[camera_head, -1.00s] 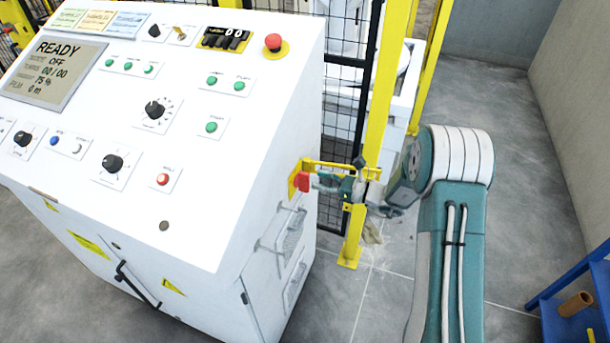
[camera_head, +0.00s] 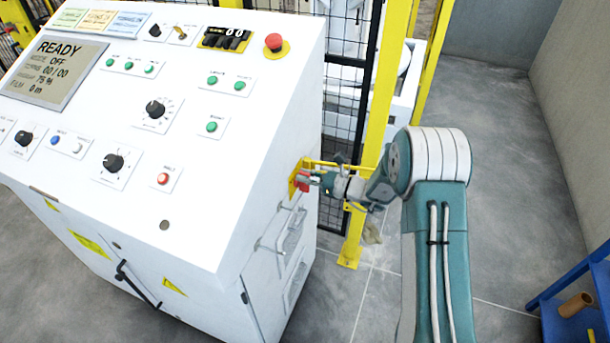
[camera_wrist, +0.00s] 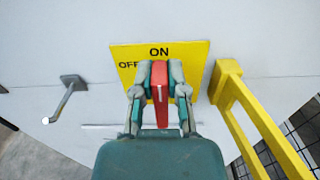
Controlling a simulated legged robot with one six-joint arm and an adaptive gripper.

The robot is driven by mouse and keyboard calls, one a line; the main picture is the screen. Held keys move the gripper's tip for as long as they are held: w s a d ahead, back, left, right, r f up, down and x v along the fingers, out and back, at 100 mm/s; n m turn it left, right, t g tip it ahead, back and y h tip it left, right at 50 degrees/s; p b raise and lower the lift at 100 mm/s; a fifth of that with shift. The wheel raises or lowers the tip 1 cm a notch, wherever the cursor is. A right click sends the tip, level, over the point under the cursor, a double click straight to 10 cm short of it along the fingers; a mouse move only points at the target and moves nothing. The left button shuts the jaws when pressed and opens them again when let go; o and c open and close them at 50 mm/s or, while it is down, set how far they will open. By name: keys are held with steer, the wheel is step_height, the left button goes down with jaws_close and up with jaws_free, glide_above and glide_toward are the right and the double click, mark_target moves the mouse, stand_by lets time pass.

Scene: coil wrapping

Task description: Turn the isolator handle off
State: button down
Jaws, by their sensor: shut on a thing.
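The red isolator handle (camera_wrist: 159,82) stands out from a yellow plate (camera_wrist: 195,58) on the cabinet's side. In the wrist view it lies upright in the picture, with its white mark under the word ON; OFF is printed to its left. My gripper (camera_wrist: 160,92) has its two fingers on either side of the handle and is shut on it. In the head view the handle (camera_head: 302,181) and my gripper (camera_head: 315,180) meet at the right side of the cabinet. The fingers hide part of the plate.
A yellow guard bar (camera_wrist: 250,115) stands close to the right of the handle. A metal bar handle (camera_wrist: 66,98) sticks out to the left. The white control cabinet (camera_head: 235,160) shows READY and OFF on its screen (camera_head: 55,70). A yellow post (camera_head: 375,130) and mesh fence stand behind my gripper.

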mark_target(292, 188)
steer(key=n, duration=0.2)
steer(key=s+n, duration=0.1)
steer(key=n, duration=0.1)
steer(key=shift+a+f+n, duration=0.1)
steer(key=shift+a+n, duration=0.1)
steer(key=shift+n, duration=0.2)
steer(key=n, duration=0.4)
steer(key=shift+s+a+f, duration=0.15)
steer(key=shift+s+f, duration=0.2)
steer(key=shift+s, duration=0.05)
steer(key=n, duration=0.3)
steer(key=f+n, duration=0.1)
steer(key=n, duration=0.1)
steer(key=shift+s+a, duration=0.1)
steer(key=shift+s, duration=0.2)
steer(key=shift+s+f+n, duration=0.1)
steer(key=shift+f+n, duration=0.2)
steer(key=shift+n, duration=0.7)
steer(key=shift+s+f+n, duration=0.1)
steer(key=shift+f+n, duration=0.15)
steer(key=shift+n, duration=0.75)
steer(key=shift+f, duration=0.15)
steer(key=c, duration=0.8)
jaws_free()
steer(key=shift+o, duration=0.7)
steer(key=shift+a, duration=0.1)
